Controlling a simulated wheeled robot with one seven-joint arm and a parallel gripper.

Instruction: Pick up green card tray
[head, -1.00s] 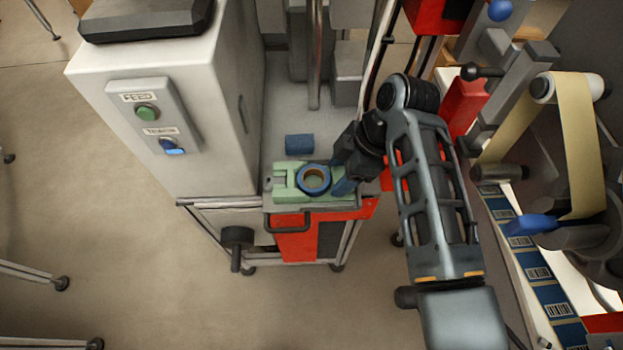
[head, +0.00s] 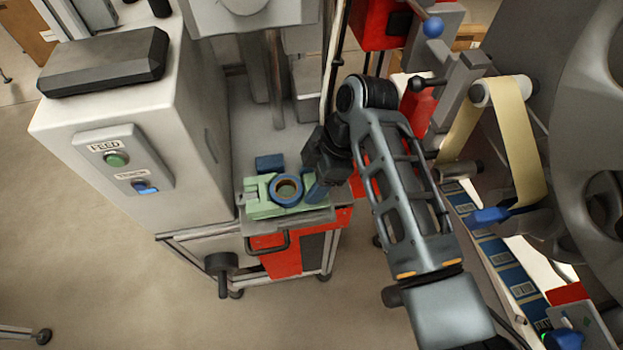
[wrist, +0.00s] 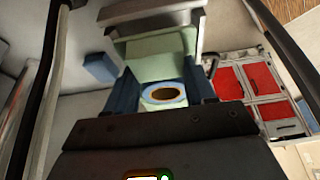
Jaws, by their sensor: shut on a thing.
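The pale green card tray (head: 262,209) is at the front of the grey shelf of a small cart in the head view. A blue tape roll with a brown core (head: 287,191) sits on it. My gripper (head: 316,188) is at the tray's right end, with its blue fingers shut on the tray. In the wrist view the tray (wrist: 160,68) lies between the two fingers of my gripper (wrist: 162,92), and the tape roll (wrist: 163,95) shows close to the palm. I cannot tell whether the tray is clear of the shelf.
A small blue block (head: 269,163) lies on the shelf behind the tray. A white cabinet with a FEED button panel (head: 122,160) stands close on the left. A machine with a tan paper web (head: 515,140) is on the right. The cart has a front handle (head: 268,244).

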